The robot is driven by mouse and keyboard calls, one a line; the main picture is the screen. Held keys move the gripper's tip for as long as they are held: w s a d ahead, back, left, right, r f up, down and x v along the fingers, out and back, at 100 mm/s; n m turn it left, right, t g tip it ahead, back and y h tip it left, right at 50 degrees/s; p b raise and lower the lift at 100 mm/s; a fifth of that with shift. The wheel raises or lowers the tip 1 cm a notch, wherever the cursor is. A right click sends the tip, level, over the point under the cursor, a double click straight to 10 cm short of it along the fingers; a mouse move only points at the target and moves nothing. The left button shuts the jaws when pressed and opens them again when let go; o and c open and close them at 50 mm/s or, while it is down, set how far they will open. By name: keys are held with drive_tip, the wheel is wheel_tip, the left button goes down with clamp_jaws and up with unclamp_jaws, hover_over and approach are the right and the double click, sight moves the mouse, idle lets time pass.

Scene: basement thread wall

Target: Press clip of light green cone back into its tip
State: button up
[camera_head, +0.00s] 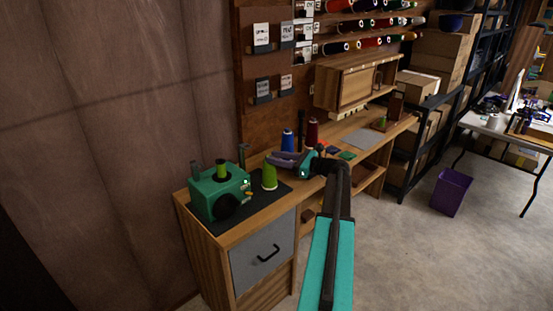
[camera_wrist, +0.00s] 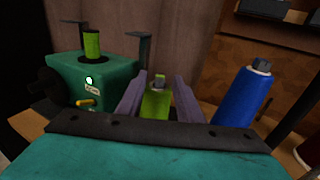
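The light green cone (camera_head: 269,178) stands upright on the dark mat beside the green machine. In the wrist view the cone (camera_wrist: 155,106) shows between my two purple fingers, with a small greyish clip (camera_wrist: 159,80) at its tip. Whether the clip is fully seated is too small to tell. My gripper (camera_head: 272,160) is open near the cone's top, and its fingers in the wrist view (camera_wrist: 158,85) stand apart on either side of the cone. I cannot tell whether either finger touches it. The cone's lower part is hidden by my gripper body in the wrist view.
The green machine (camera_head: 220,192) with a lime spool (camera_wrist: 92,44) stands left of the cone. A blue cone (camera_head: 288,140) and a dark red cone (camera_head: 312,132) stand behind my gripper. The dark mat (camera_head: 240,212) lies on the wooden workbench (camera_head: 281,210).

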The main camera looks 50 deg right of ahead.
drive_tip(key=b+v, duration=0.1)
drive_tip(key=v, duration=1.2)
drive_tip(key=shift+s+b, duration=0.25)
drive_tip(key=shift+b, duration=0.1)
drive_tip(key=shift+d, duration=0.1)
